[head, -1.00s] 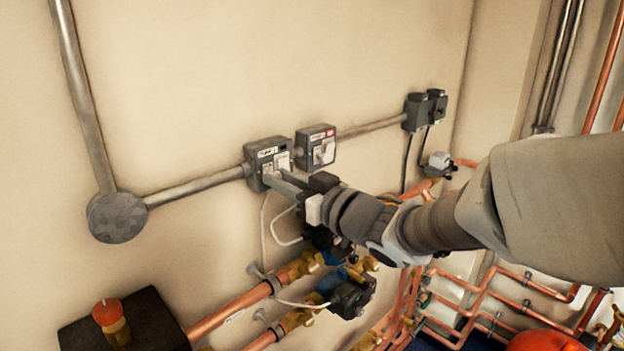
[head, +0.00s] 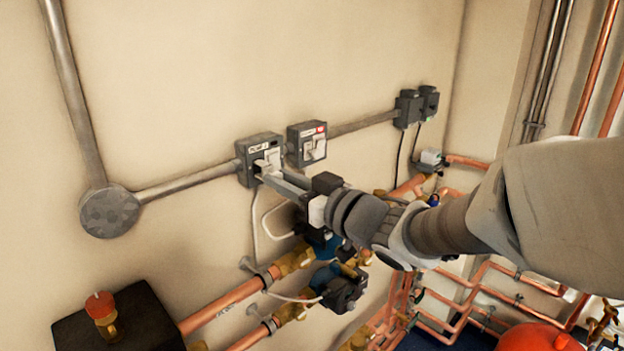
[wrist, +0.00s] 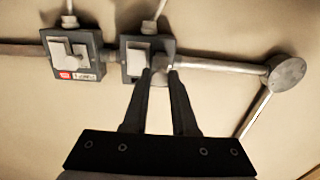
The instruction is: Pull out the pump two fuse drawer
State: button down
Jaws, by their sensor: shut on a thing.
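The left grey switch box (head: 250,150) on the wall has a white label that seems to read "PUMP 2", and a white switch plate (head: 274,157). My gripper (head: 264,171) reaches it from the lower right, its two fingers at the lower left of the box front. In the wrist view the fingertips (wrist: 160,70) are beside the white plate (wrist: 138,62). They are shut on a small pale piece (wrist: 160,72), apparently the fuse drawer. The fingers mostly hide it, and how far out it stands I cannot tell.
A similar box (head: 307,145) with a red label is close on the right. Conduit (head: 190,183) runs left to a round junction box (head: 109,212). Cables, a pump (head: 342,290) and copper pipes (head: 220,304) are below my arm. The wall above is clear.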

jog(key=c, duration=0.7)
grip_release()
jog(key=shift+s+d, duration=0.1)
jog(key=shift+s+d, duration=0.1)
jog(key=b+v, duration=0.1)
jog(key=v, duration=1.6)
jog(key=shift+b, duration=0.35)
